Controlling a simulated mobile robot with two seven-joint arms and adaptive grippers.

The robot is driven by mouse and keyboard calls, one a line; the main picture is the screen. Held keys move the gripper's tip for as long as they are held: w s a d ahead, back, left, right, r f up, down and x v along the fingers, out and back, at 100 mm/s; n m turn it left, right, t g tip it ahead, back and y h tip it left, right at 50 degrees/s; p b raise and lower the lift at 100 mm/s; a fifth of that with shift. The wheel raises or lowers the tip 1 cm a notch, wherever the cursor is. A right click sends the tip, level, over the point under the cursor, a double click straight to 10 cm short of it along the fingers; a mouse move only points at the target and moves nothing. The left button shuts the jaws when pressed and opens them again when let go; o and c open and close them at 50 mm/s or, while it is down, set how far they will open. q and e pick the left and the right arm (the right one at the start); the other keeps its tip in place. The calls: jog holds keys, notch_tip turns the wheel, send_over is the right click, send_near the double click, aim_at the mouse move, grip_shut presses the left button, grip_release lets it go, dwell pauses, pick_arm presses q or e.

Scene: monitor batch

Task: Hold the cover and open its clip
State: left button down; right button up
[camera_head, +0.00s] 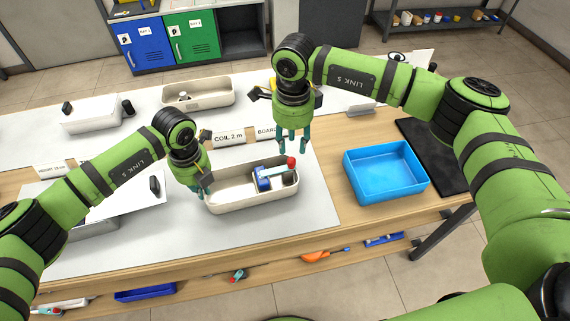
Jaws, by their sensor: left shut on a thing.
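A beige, open-topped, tray-like shell (235,203), which I take to be the cover, lies on the light mat near the front of the table. A blue part with a pale lever and red knob (291,163) sits in its right half; I take this to be the clip. The lever lies slanted, with the knob by the far wall. My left gripper (203,192) is shut at the cover's left end; its fingertips are partly hard to make out. My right gripper (292,146) is open and empty, fingers pointing down, above the clip near the far wall.
A blue bin (371,193) stands right of the cover, beside a black mat (447,182). Small signs (228,137) stand behind the cover. Another beige tray (222,94) and a white box (88,118) are further back. A white panel (125,198) is at the left.

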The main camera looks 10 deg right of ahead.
aim_at(292, 158)
jog(key=shift+a+f, duration=0.1)
jog(key=shift+f, duration=2.9)
grip_shut()
